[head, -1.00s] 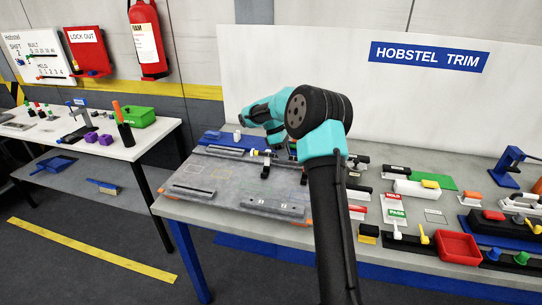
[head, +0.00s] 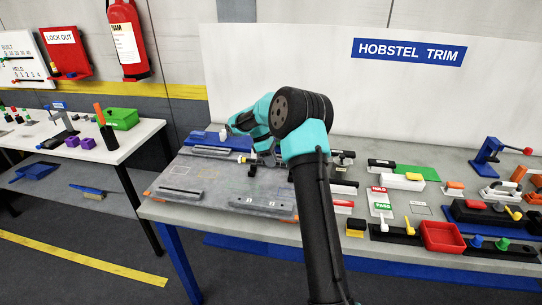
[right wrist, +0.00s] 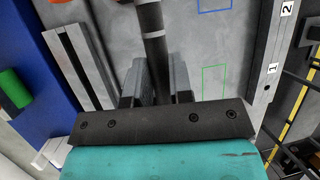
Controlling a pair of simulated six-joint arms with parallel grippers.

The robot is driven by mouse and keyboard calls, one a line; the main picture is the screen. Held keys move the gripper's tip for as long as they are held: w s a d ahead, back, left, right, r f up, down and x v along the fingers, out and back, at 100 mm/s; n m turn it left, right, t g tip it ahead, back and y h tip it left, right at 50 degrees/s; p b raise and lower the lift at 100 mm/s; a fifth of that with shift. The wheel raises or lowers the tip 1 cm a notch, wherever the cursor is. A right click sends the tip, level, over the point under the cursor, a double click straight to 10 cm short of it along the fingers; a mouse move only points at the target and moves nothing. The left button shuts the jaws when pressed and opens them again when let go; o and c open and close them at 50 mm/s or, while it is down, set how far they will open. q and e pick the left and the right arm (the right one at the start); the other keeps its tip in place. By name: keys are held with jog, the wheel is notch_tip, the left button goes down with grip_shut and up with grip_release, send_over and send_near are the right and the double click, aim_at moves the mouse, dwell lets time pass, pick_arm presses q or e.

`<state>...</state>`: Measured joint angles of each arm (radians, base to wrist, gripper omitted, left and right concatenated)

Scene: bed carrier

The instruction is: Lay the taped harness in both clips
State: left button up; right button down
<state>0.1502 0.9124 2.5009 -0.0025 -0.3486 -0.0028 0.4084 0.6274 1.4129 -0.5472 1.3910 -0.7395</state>
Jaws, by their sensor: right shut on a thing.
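My right gripper (right wrist: 157,80) is shut on a dark, round, cable-like length of the taped harness (right wrist: 151,18), which has a pale grey tape band and runs up the right wrist view between the fingers. In the head view my right gripper (head: 262,157) is small and partly hidden by my own arm, over the grey work board (head: 222,178). A small black upright piece (head: 252,171) stands on the board just below it; I cannot tell whether it is a clip. The harness's full length and both clips cannot be made out. My left gripper is in no view.
The board carries a slotted rail (right wrist: 75,55) and a rail numbered 1 and 2 (right wrist: 270,70). A red tray (head: 441,237) and several small tools stand to the right. The board's middle is mostly bare.

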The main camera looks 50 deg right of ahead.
aim_at(271, 175)
jog(key=shift+f, duration=0.95)
jog(key=shift+f, duration=1.2)
dwell(0.5)
jog(key=c, duration=0.9)
grip_release()
jog(key=shift+c, duration=0.2)
jog(key=shift+r, duration=0.1)
jog(key=v, duration=1.7)
jog(key=shift+w+a, duration=0.15)
